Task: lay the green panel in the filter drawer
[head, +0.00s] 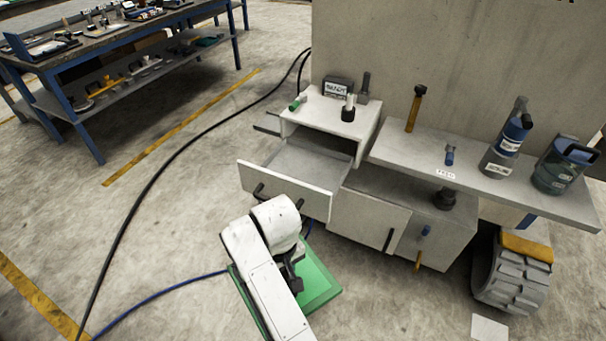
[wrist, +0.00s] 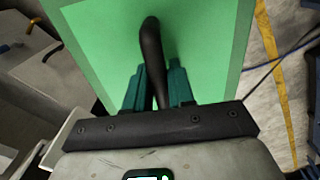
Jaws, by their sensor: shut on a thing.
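The green panel (head: 321,284) is a flat sheet with a paler border, below and in front of the cabinet in the head view. My gripper (head: 296,281) is over it, and my arm hides part of the panel. In the wrist view the panel (wrist: 205,45) fills the middle, and my gripper (wrist: 155,88) has its teal fingers shut on the panel's dark upright handle (wrist: 151,45). The filter drawer (head: 285,190) is pulled open from the cabinet's upper left, its visible inside empty. The panel is outside it, on the near side.
Small items, including a green-tipped one (head: 298,102), stand on the cabinet top above the drawer. A shelf (head: 480,175) at right bears bottles (head: 508,140) and a jug (head: 560,165). A lower cabinet door (head: 367,222) is beside the drawer. Cables (head: 160,180) cross the open floor at left.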

